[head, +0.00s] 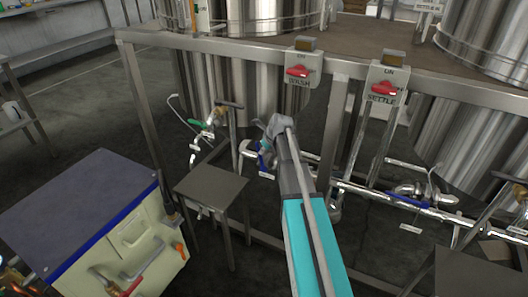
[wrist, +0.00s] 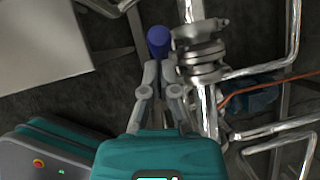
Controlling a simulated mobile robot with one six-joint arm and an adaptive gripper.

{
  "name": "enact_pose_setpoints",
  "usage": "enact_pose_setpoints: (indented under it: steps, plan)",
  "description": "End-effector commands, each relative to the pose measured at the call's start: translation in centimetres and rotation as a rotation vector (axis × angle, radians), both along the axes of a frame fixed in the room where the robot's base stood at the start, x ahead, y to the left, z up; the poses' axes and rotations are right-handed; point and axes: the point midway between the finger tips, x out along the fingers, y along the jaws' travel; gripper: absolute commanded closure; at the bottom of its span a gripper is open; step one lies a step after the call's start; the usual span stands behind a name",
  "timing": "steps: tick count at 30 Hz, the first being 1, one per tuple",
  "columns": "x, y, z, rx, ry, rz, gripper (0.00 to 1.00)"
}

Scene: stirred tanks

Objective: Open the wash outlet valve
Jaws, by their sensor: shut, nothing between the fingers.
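The wash outlet valve shows in the wrist view as a shiny metal body (wrist: 200,52) on a steel pipe, with a blue handle (wrist: 158,40) beside it, seen nearly end-on. In the head view a blue handle (head: 263,161) shows low below the wash tank (head: 228,75), partly hidden by my arm. My gripper (wrist: 160,72) has its grey fingers together with nothing between them. Its tips are just short of the blue handle in the picture; I cannot tell whether they touch it. In the head view my arm hides most of the gripper.
Red switches marked WASH (head: 298,71) and SETTLE (head: 384,88) sit on the frame rail. Another blue-handled valve (head: 408,201) lies right, a green handle (head: 196,123) left. A small metal table (head: 210,184) and a blue-edged cabinet (head: 85,210) stand left. Pipes crowd the gripper's right.

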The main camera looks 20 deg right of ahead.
Motion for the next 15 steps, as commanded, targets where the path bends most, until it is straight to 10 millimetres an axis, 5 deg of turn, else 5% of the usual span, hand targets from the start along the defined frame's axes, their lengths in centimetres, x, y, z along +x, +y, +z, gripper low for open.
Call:
enact_pose_setpoints:
  steps: [15]
  plan:
    - [1.2, 0.9, -0.1, 0.000, -0.001, 0.000, 1.00]
